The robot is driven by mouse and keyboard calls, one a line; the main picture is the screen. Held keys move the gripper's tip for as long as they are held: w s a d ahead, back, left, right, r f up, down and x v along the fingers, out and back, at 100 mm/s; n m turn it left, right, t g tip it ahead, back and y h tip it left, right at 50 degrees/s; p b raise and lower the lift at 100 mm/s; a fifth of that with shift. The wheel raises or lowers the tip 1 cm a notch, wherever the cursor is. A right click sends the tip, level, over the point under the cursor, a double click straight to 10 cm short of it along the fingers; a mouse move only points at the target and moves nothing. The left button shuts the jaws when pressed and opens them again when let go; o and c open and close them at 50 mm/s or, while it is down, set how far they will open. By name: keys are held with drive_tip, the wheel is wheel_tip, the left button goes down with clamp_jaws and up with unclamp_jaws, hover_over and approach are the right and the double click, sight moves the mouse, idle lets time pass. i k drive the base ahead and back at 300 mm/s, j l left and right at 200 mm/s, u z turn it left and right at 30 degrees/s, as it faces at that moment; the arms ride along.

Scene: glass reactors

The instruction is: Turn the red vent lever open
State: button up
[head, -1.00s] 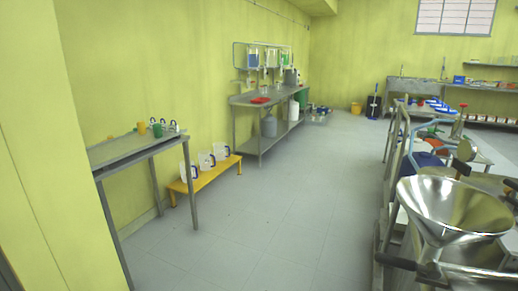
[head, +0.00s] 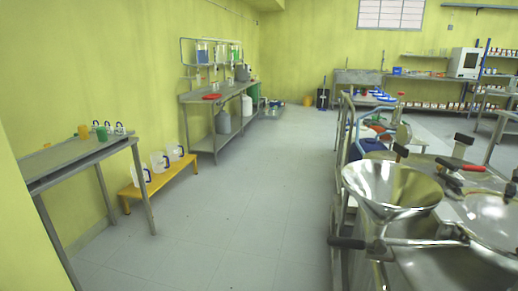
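A short bright red handle (head: 475,168) shows at the right, on the metal equipment behind the large steel funnel (head: 365,205). It may be the red vent lever, but I cannot tell for sure. A dark handle with a reddish end (head: 447,182) is just below and left of it. A red knob (head: 401,94) stands farther back on the same side. Whether the lever is open or closed cannot be told from here. My gripper is not in view.
A steel vessel lid (head: 495,212) and a bar with a black grip (head: 346,243) are at the front right. A metal table (head: 75,158), a low yellow bench (head: 160,185) and a steel counter (head: 205,97) line the left wall. The grey floor (head: 240,200) between is clear.

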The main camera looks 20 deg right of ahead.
sight(464, 167)
drive_tip(key=z, duration=2.2)
drive_tip(key=i+l+z, duration=0.15)
drive_tip(key=l, duration=0.3)
drive_tip(key=i+l+z, duration=0.15)
drive_tip(key=l, duration=0.3)
drive_tip(key=i+l+z, duration=0.2)
drive_tip(key=l, duration=0.25)
drive_tip(key=i+l+z, duration=0.15)
drive_tip(key=l, duration=0.25)
drive_tip(key=i+l+z, duration=0.15)
drive_tip(key=i, duration=0.3)
drive_tip(key=i+l+z, duration=0.15)
drive_tip(key=i, duration=0.3)
drive_tip(key=i+l+z, duration=0.1)
drive_tip(key=i, duration=0.4)
drive_tip(key=i+j+u, duration=0.1)
drive_tip(key=i+u, duration=0.8)
drive_tip(key=i+l+u, duration=0.25)
drive_tip(key=i+u, duration=0.2)
drive_tip(key=i+j+u, duration=0.2)
drive_tip(key=u, duration=0.2)
drive_tip(key=i+j+u, duration=0.1)
drive_tip(key=i+u, duration=0.6)
drive_tip(key=u, duration=0.15)
drive_tip(key=i+u, duration=0.45)
drive_tip(key=i+j+u, duration=0.1)
drive_tip(key=i+j, duration=0.1)
